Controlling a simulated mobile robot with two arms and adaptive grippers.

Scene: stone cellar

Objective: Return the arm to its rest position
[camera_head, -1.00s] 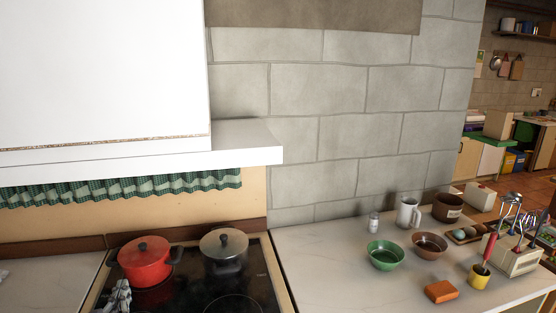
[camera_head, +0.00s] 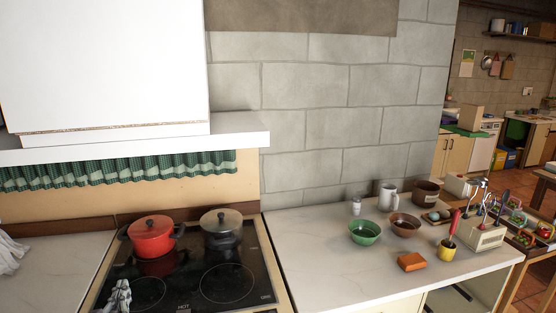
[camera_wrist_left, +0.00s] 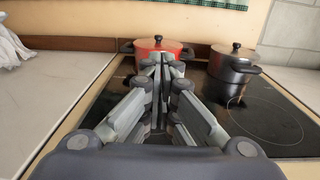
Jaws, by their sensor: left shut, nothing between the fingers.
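My left gripper (camera_head: 121,295) shows at the bottom left of the head view, over the front left of the black stovetop. In the left wrist view the fingers (camera_wrist_left: 163,68) are closed together with nothing between them, pointing toward a red pot. The red pot (camera_head: 152,238) with a black knob stands on the back left of the stove, apart from the gripper in the head view. A dark pot with a metal lid (camera_head: 221,231) stands beside it. My right gripper is not in view.
The stovetop (camera_head: 225,283) has free front burners. A white range hood (camera_head: 110,75) hangs above the stove. A white cloth (camera_head: 10,252) lies far left.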

